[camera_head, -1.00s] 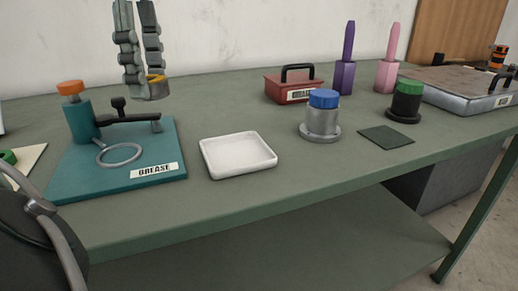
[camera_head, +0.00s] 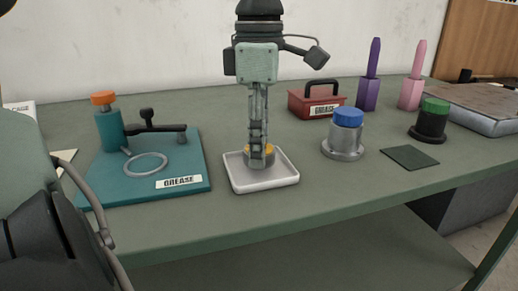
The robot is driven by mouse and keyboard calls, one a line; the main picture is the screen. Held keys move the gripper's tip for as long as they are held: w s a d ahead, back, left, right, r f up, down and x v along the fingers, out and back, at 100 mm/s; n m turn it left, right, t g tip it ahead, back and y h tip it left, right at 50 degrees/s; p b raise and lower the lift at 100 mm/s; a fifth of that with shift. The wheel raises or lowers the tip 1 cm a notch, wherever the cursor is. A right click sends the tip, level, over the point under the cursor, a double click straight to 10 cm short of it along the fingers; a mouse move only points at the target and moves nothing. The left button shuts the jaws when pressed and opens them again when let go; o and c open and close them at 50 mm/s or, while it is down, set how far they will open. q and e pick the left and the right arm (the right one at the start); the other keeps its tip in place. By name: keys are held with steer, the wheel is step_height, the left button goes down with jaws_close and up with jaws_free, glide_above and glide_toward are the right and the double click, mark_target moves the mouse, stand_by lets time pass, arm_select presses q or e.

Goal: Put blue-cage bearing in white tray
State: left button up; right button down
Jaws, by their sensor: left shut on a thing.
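My left gripper (camera_head: 257,160) points straight down over the white tray (camera_head: 285,182), shut on a grey bearing with a yellow-orange cage (camera_head: 270,160). The bearing is within the tray's outline, near its middle; I cannot tell whether it touches the tray floor. The fingers hide part of it. I see no blue cage on it. A blue-topped grey cylinder (camera_head: 346,135) on a round flange stands to the right of the tray. My right gripper is not in view.
A teal grease station (camera_head: 180,195) with an orange knob stands left of the tray. A red grease box (camera_head: 305,103), purple and pink tools, a green-capped black pot (camera_head: 430,120) and a dark pad (camera_head: 410,157) are to the right. The bench front is clear.

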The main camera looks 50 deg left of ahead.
arm_select(q)
steer(key=shift+f, duration=0.9)
steer(key=o, duration=1.4)
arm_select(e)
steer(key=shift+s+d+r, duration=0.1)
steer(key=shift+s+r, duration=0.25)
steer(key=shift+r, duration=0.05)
arm_select(q)
steer(key=shift+r, duration=0.2)
step_height(320, 180, up, 12)
steer(key=shift+p, duration=0.55)
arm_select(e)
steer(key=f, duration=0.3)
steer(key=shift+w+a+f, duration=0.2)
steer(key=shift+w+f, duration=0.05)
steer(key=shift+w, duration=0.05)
